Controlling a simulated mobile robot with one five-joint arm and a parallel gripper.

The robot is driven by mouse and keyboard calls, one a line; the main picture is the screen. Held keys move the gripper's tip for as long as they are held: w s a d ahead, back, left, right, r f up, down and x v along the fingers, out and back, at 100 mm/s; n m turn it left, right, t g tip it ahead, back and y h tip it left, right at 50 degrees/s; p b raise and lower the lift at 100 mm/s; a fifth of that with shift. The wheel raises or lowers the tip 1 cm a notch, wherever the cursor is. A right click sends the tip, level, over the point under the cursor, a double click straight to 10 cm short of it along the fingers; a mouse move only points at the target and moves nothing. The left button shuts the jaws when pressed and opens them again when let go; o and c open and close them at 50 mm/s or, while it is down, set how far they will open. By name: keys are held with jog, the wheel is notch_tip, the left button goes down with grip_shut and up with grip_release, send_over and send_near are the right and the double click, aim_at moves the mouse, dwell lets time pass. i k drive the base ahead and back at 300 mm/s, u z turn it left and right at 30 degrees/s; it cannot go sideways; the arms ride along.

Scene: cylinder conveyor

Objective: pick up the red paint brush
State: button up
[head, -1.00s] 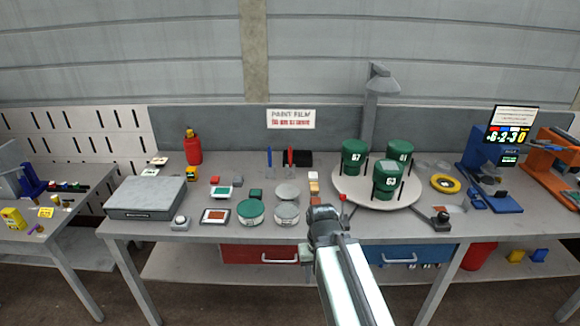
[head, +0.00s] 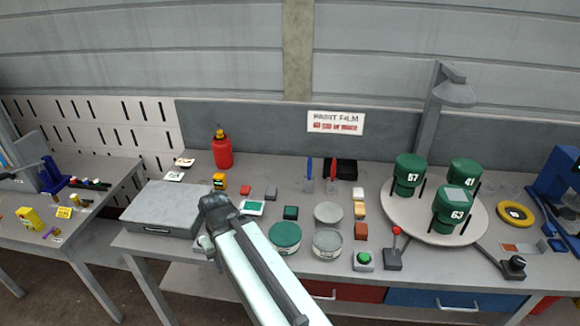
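The red paint brush (head: 333,172) stands upright near the back of the workbench, its red handle upward. A similar blue brush (head: 309,171) stands just left of it. A small black box is close behind and to the right of the red brush. My gripper (head: 212,202) is at the left of the bench, by the right edge of the grey case, well left of the red brush and nearer the front. It is apart from the brush. Its fingers are dark and seen from behind, so their opening is hidden.
Paint cans (head: 286,234), small coloured blocks (head: 359,209) and a green button box (head: 364,259) stand in front of the brushes. A round turntable (head: 398,219) with green containers is to the right. A red bottle (head: 222,150) stands at the back left.

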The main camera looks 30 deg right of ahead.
aim_at(332, 170)
jog(key=u, duration=0.15)
jog(key=i, duration=1.35)
jog(key=z, duration=0.25)
